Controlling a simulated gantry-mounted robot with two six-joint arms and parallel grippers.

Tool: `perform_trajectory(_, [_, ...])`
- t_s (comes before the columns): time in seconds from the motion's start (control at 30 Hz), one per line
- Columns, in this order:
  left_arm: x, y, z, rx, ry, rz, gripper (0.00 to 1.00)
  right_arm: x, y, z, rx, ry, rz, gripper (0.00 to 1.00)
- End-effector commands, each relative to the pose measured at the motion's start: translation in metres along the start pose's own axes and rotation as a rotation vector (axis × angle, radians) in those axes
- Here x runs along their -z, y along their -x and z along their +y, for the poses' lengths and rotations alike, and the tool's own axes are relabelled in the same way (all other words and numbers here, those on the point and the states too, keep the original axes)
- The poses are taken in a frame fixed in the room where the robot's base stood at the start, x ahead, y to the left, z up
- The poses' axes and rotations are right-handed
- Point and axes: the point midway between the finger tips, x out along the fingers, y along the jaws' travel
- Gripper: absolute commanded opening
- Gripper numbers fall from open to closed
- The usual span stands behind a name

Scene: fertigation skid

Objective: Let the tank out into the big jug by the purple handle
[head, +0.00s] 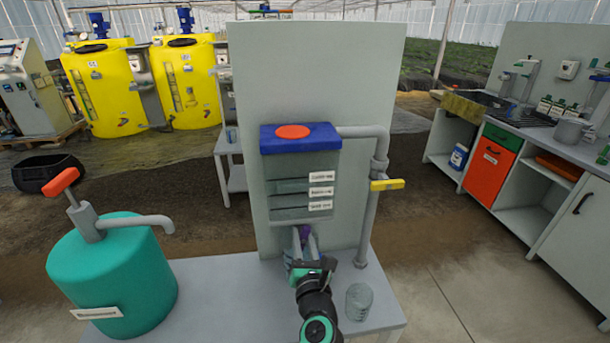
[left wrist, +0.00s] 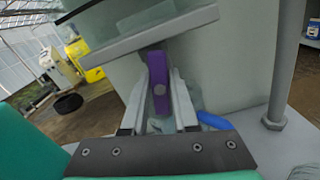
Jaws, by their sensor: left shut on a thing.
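The tank (head: 290,163) is a clear box with a blue lid, a round orange cap and several white labels, fixed to the grey panel. The purple handle (left wrist: 160,84) hangs below the tank; a bit of it shows in the head view (head: 306,234). My left gripper (head: 304,250) is shut on the handle, one finger on each side. Behind the fingers in the left wrist view is a pale see-through vessel with a blue part (left wrist: 215,121), perhaps the big jug; it is mostly hidden. A small clear beaker (head: 359,302) stands right of my gripper. My right gripper is out of view.
A grey pipe with a yellow handle (head: 387,185) runs down right of the tank to the bench (head: 240,299). A green drum (head: 112,280) with an orange-handled pump stands on the left. Yellow tanks and a sink counter are farther back.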

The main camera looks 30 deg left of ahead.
Motion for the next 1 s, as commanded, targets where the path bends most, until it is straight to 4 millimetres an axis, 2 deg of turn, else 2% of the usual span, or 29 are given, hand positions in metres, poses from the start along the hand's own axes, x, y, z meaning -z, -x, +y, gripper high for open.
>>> perform_trajectory(0.03, [-0.008,0.000,0.003,0.001,-0.071,0.006,0.00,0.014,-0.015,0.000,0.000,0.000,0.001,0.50])
perform_trajectory(0.27, [-0.009,0.000,0.003,0.003,-0.451,0.006,0.00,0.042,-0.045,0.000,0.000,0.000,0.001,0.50])
perform_trajectory(0.4, [-0.008,0.000,0.003,0.004,-0.755,0.005,0.00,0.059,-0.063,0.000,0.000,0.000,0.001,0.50])
perform_trajectory(0.63, [-0.004,0.000,0.001,0.004,-1.265,0.003,0.00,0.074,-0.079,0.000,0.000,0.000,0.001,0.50])
perform_trajectory(0.77, [-0.001,0.000,0.000,0.002,-1.386,0.001,0.00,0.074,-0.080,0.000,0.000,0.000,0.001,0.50])
perform_trajectory(0.93, [0.000,0.000,0.000,0.001,-1.392,0.001,0.00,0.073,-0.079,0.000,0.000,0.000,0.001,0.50])
perform_trajectory(0.97, [0.000,0.000,0.000,0.001,-1.391,0.001,0.30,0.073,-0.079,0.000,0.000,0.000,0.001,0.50])
perform_trajectory(1.0, [0.000,0.000,0.000,0.001,-1.391,0.001,0.37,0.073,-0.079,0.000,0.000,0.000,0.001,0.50])
